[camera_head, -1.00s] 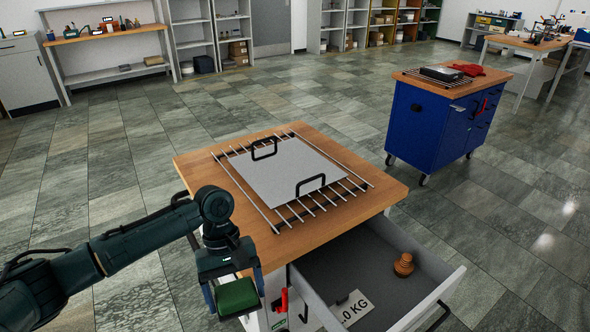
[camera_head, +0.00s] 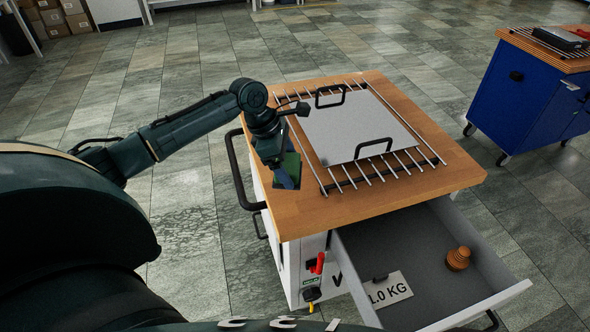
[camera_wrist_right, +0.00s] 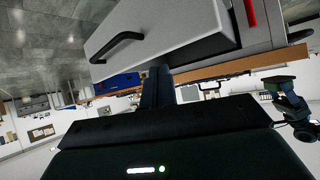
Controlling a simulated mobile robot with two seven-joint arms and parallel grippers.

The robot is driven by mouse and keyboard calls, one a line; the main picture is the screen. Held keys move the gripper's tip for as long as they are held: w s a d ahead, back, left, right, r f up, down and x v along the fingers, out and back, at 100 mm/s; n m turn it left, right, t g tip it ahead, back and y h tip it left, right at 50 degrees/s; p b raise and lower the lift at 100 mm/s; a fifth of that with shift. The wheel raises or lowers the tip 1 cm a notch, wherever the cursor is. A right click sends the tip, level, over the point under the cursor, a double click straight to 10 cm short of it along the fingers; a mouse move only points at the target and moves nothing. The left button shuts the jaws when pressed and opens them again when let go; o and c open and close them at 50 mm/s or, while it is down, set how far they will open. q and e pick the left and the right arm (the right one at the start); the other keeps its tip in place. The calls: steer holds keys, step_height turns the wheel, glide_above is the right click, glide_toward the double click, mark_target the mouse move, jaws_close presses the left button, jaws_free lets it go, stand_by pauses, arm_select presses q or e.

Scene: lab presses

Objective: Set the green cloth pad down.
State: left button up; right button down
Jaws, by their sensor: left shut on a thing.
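The green cloth pad (camera_head: 292,165) is in my left gripper (camera_head: 284,176), which is shut on it. The gripper points down at the left edge of the cart's wooden top (camera_head: 300,215), left of the grey plate. The pad is partly hidden by the gripper, and I cannot tell whether it touches the wood.
A grey plate (camera_head: 355,125) with two black handles lies on a rack of metal rods (camera_head: 432,152). Bare wood lies in front of the rack. The open drawer (camera_head: 440,285) holds a brown knob-shaped object (camera_head: 458,258) and a 1.0 KG label (camera_head: 390,289). A blue cabinet (camera_head: 520,100) stands right.

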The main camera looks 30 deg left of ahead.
arm_select(q)
step_height(320, 180, down, 5)
stand_by(0.4)
steer(key=o, duration=0.9)
steer(key=shift+o, duration=0.2)
steer(key=v, duration=1.2)
